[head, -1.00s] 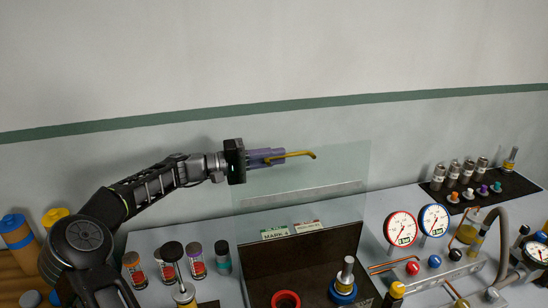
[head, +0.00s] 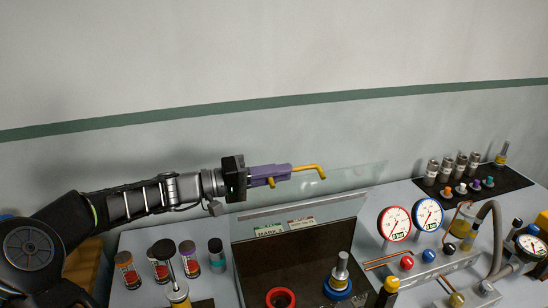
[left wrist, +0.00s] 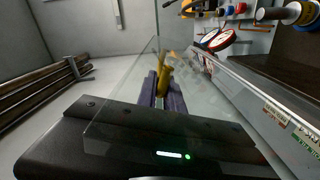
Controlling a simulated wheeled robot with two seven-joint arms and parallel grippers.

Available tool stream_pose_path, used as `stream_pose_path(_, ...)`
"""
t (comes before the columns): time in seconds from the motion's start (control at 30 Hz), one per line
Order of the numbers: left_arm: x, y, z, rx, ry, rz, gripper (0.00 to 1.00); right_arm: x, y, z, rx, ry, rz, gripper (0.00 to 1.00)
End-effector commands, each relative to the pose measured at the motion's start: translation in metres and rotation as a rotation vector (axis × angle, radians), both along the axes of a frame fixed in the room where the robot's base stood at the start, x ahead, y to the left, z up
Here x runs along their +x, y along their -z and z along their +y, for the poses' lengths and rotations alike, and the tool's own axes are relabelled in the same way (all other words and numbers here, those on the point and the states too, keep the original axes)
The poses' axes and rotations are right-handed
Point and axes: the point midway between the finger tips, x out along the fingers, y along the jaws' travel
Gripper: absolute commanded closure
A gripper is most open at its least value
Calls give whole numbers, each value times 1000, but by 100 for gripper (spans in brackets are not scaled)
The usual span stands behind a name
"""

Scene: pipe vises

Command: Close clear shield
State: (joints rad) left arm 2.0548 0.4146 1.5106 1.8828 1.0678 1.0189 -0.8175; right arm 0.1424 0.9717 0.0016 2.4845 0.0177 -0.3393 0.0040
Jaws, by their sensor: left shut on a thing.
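The clear shield (head: 345,180) is a see-through panel hinged along the back of a dark open box (head: 295,241). It stands raised and tilted, with its upper edge over the box side. My left gripper (head: 288,174), with purple fingers, is shut on the shield's yellow handle (head: 311,169), at the panel's upper edge. In the left wrist view the handle (left wrist: 163,82) sits between the purple fingers, and the clear panel (left wrist: 215,95) spreads to the right. The exact grip contact is partly hidden by the fingers. My right gripper is not in view.
In the box are a red ring (head: 280,298) and a blue-based post (head: 338,286). Several capped jars (head: 161,262) stand left of it. Gauges (head: 395,223) and piping stand to the right, near the shield's right side. A black mat (head: 470,187) holds small parts.

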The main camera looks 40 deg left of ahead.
Motion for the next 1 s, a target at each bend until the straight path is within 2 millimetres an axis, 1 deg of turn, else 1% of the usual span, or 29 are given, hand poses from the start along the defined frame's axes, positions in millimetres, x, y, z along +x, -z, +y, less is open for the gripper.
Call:
stream_pose_path(0.03, -5, 1, -3, 7, -5, 1, 100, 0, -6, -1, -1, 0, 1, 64)
stream_pose_path(0.2, -14, 6, -15, 67, -4, -50, 100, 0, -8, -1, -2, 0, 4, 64)
stream_pose_path(0.3, -17, 7, -19, 84, -5, -64, 100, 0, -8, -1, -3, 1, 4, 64)
stream_pose_path(0.7, -17, 7, -21, 94, -4, -75, 100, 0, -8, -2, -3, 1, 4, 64)
stream_pose_path(0.73, -17, 7, -21, 94, -4, -75, 88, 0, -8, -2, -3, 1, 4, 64)
stream_pose_path(0.9, -17, 7, -21, 94, -3, -76, 74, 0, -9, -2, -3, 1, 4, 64)
stream_pose_path(1.0, -17, 6, -22, 94, -3, -76, 67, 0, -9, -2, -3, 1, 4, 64)
